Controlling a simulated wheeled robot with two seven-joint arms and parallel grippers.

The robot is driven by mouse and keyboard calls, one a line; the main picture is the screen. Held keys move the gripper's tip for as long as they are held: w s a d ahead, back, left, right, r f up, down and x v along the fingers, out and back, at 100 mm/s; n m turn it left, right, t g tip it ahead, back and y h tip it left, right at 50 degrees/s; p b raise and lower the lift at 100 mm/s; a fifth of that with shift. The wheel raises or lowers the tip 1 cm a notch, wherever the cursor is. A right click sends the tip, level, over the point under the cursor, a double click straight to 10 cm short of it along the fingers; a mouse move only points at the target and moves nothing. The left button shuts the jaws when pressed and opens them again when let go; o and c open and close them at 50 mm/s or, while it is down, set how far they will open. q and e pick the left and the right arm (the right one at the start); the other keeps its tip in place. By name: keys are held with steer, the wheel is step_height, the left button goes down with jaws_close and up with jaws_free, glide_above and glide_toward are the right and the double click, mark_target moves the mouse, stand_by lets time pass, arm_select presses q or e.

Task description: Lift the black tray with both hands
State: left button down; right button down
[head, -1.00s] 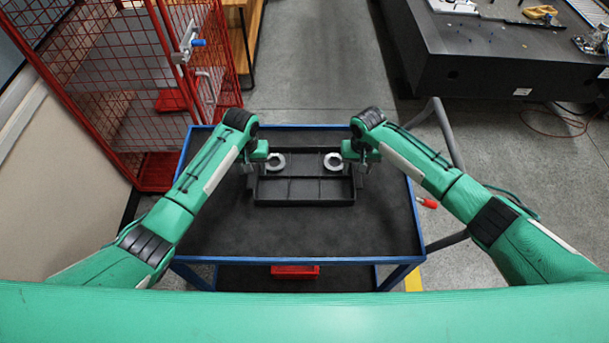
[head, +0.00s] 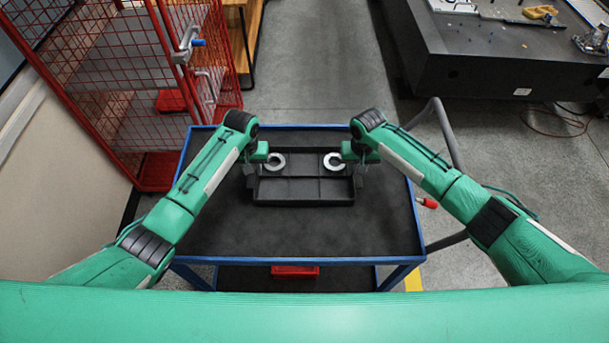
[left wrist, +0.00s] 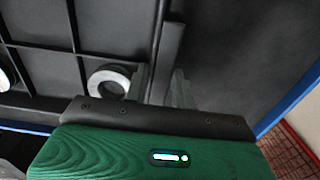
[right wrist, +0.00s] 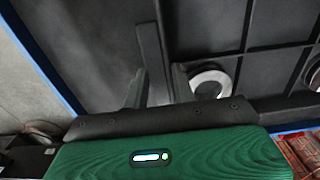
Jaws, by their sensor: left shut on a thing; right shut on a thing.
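The black tray (head: 304,190) has low walls and several compartments, and lies over the cart's dark top. Two metal rings, a left one (head: 274,162) and a right one (head: 334,162), sit in its far compartments. My left gripper (head: 252,177) is shut on the tray's left side wall; the left wrist view shows its fingers (left wrist: 163,88) on either side of the wall. My right gripper (head: 360,177) is shut on the right side wall; the right wrist view shows its fingers (right wrist: 158,88) there. I cannot tell whether the tray touches the cart top.
The cart (head: 300,236) has a blue frame and bare top around the tray. A red mesh cage (head: 120,80) stands at left. A dark granite table (head: 500,60) is at the back right. A red bin (head: 295,271) sits on the lower shelf.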

arm_select(q)
steer(key=shift+w+r, duration=0.1)
steer(key=shift+r, duration=0.05)
arm_select(e)
steer(key=shift+w+r, duration=0.1)
steer(key=shift+r, duration=0.05)
